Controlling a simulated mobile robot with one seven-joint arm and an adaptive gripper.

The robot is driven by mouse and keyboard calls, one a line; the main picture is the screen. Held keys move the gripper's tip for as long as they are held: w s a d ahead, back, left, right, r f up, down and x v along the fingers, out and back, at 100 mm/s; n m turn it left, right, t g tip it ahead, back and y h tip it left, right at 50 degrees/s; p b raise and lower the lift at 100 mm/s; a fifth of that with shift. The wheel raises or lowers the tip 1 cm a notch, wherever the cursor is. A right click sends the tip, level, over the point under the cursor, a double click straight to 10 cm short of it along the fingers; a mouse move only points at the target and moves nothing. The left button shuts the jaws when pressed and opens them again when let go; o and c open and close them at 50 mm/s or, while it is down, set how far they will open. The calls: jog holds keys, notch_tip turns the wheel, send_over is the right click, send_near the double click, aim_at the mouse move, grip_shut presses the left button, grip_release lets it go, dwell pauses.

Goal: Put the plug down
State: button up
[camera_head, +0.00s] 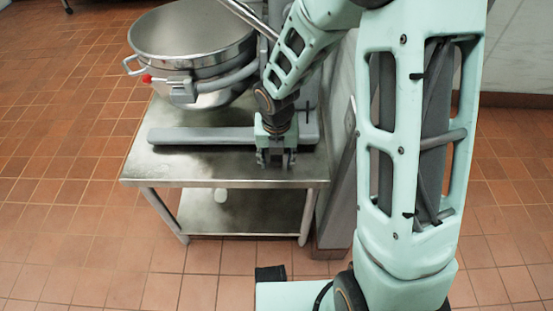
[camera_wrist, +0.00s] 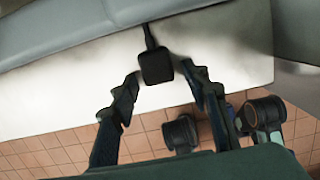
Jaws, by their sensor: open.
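The plug (camera_wrist: 156,66) is a small dark square block with a short dark stem, seen in the wrist view over the bright steel tabletop (camera_wrist: 90,97). It appears to lie on the tabletop, though the exact contact is hard to tell. My gripper (camera_wrist: 160,71) is open, with one finger on each side of the plug and a gap at each side. In the head view my gripper (camera_head: 276,160) points down at the front right of the steel table (camera_head: 225,172). The plug cannot be made out there.
A large steel kettle (camera_head: 190,35) stands at the back of the table on a grey base (camera_head: 195,136), which runs just behind my gripper. The table's front edge is close to my gripper. A lower shelf (camera_head: 255,215) lies beneath. Tiled floor (camera_head: 60,200) is clear at left.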

notch_tip(320, 180, up, 12)
jog(key=s+p, duration=0.1)
jog(key=p, duration=0.4)
jog(key=shift+s, duration=0.4)
